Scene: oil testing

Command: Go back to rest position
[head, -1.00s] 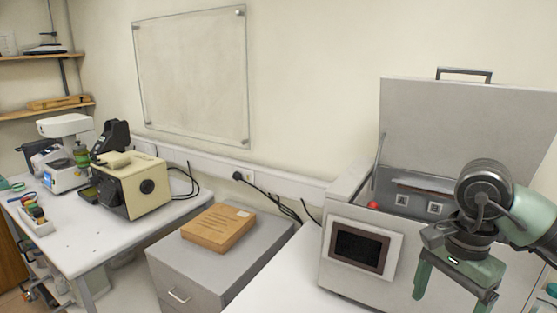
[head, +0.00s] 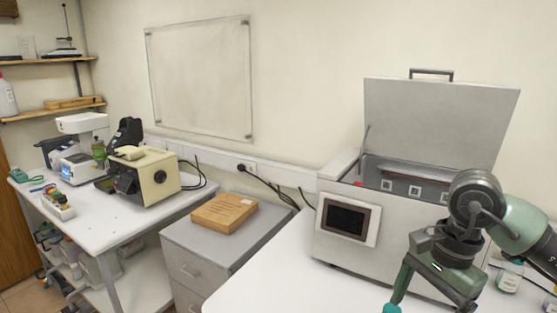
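My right arm comes in from the right. Its green and dark grey gripper (head: 430,304) points down over the white table in front of the grey machine with the raised lid (head: 440,120). The fingers are spread apart, with nothing seen between them; their lower ends are near or past the bottom edge of the picture. My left arm and gripper are not in the head view.
A small bottle (head: 510,278) stands right of my gripper, partly behind my arm. A wooden box (head: 224,213) lies on the grey cabinet (head: 195,258). A cream device (head: 148,178) stands on the left table (head: 95,232). The white table left of my gripper (head: 270,285) looks clear.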

